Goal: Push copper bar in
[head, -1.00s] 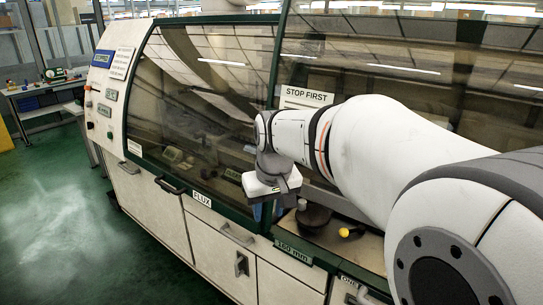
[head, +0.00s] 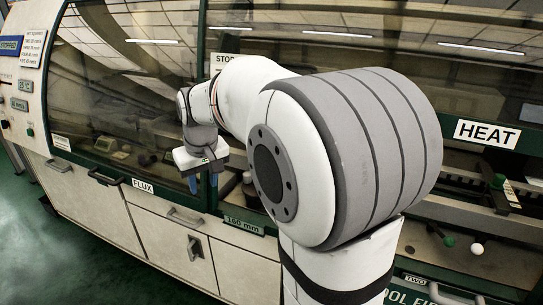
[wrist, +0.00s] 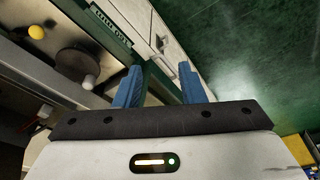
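I cannot make out a copper bar in either view. My gripper (head: 204,182) hangs in front of the machine, near its front edge between the FLUX and 160 mm labels, with its blue fingers pointing down. In the wrist view my gripper (wrist: 158,78) has its two blue fingers apart with nothing between them, so it is open. My own arm hides much of the middle of the machine in the head view.
A yellow knob (wrist: 36,32) and a round dark pot (wrist: 78,64) lie left of the fingers. Under the HEAT sign (head: 487,134) are a green ball (head: 449,241) and a white ball (head: 477,248). Cabinet doors (head: 185,255) line the front; green floor (head: 60,255) is clear at left.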

